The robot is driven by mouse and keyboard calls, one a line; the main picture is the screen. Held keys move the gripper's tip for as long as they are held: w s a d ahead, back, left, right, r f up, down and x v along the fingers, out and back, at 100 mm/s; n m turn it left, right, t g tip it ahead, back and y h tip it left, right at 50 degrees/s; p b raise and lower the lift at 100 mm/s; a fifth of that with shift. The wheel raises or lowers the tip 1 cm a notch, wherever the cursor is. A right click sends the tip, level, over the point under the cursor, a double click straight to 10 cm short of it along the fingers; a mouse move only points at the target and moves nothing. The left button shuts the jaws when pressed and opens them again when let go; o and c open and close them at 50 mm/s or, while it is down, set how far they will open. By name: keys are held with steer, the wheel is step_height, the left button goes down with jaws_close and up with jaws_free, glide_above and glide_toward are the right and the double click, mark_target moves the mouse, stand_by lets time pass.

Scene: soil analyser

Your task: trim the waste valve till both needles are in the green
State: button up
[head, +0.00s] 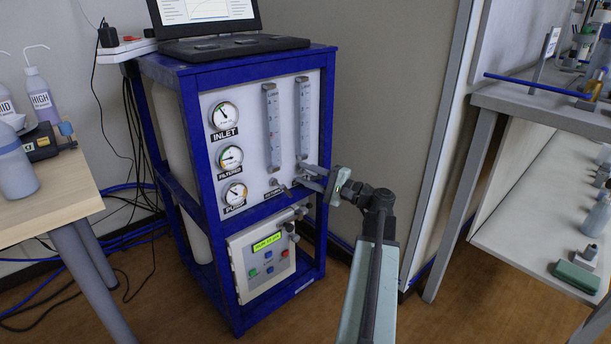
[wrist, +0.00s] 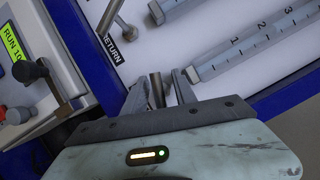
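The analyser's white panel carries three round gauges: the INLET gauge (head: 225,115), the FILTERED gauge (head: 230,157) and a lower gauge (head: 235,193). The inlet needle points up-left and the filtered needle roughly left; the dials are too small to tell whether either needle is in green. My gripper (head: 309,178) is at the foot of the right flow tube (head: 304,115). In the wrist view my gripper's fingers (wrist: 160,91) stand apart on either side of a metal stem (wrist: 157,88). Firm contact is not clear. No waste label is readable.
A knob (wrist: 128,32) beside the RETURN label (wrist: 110,48) is close by. The left flow tube (head: 271,125) stands beside the right one. Below is a control box (head: 262,260) with buttons and valves. A laptop (head: 215,25) sits on the blue frame. Tables flank both sides.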

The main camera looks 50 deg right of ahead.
mark_target(317, 179)
steer(key=b+v, duration=0.1)
steer(key=v, duration=0.6)
steer(key=shift+s+d, duration=0.2)
steer(key=shift+s, duration=0.15)
